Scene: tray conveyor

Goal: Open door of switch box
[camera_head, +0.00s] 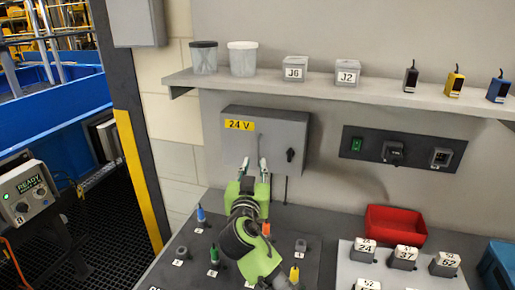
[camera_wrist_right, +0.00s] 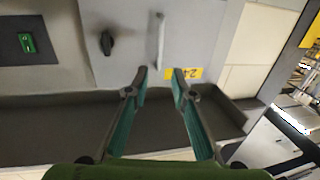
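The grey switch box (camera_head: 275,130) is fixed to the wall under the shelf, with a yellow "24 V" label (camera_head: 240,125) and a black knob (camera_head: 290,155). Its door looks closed. In the right wrist view, the box front (camera_wrist_right: 135,20) fills the upper middle, with a thin upright handle (camera_wrist_right: 160,38) between the knob (camera_wrist_right: 106,42) and the label (camera_wrist_right: 187,73). My right gripper (camera_head: 253,164) is in front of the lower part of the box. In the wrist view its fingers (camera_wrist_right: 160,76) are apart and empty, with the handle beyond the gap between the tips. My left gripper is not in view.
A shelf (camera_head: 330,88) with tubs, cases and sensors runs above the box. A dark socket panel (camera_head: 402,147) is on the wall to the right. A red bin (camera_head: 396,224), numbered blocks and coloured tools stand on the bench below.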

